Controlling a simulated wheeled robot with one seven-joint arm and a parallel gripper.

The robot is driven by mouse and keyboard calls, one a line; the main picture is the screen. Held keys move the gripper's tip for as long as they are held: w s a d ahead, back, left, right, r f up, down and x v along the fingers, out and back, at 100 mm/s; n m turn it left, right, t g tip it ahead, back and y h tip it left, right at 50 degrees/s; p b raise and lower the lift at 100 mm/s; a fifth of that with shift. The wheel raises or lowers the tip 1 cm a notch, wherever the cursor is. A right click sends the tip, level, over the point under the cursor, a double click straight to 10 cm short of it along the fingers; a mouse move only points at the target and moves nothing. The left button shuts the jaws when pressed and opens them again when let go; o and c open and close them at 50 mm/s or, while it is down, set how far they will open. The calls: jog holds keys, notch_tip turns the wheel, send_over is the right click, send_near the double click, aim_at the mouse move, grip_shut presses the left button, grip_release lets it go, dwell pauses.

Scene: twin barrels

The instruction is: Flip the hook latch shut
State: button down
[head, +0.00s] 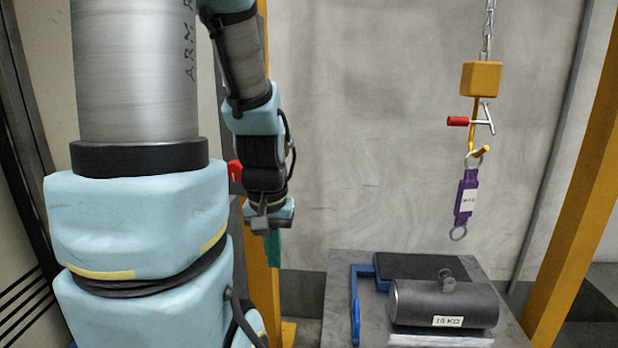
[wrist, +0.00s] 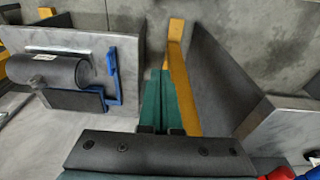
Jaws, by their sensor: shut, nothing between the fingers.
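The yellow hook (head: 472,135) hangs below a yellow block (head: 482,78) at the upper right of the head view. A grey metal latch (head: 489,120) with a red handle (head: 458,121) crosses the hook's shank. The latch's lower end appears apart from the hook's tip (head: 483,151). A purple sling (head: 466,197) hangs from the hook's bend by a metal ring. My gripper (head: 272,248) has teal fingers, is shut and empty, and points down well left of and below the hook. The fingers also show in the wrist view (wrist: 160,85); the hook is not visible there.
A grey weight (head: 440,304) with a knob on top lies on a grey pedestal (head: 342,275), beside a blue bracket (head: 355,310). Yellow posts stand at right (head: 575,190) and behind my arm (head: 262,285). The space between my gripper and the hook looks clear.

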notch_tip(320, 180, up, 4)
jog(key=r+p, duration=0.1)
jog(key=p, duration=0.2)
jog(key=t, duration=0.6)
send_near(460, 118)
jog(key=shift+h, duration=0.4)
jog(key=p+x, duration=0.1)
jog(key=x, duration=0.1)
jog(key=p+x, duration=0.3)
jog(key=x, duration=0.2)
jog(key=shift+a, duration=0.3)
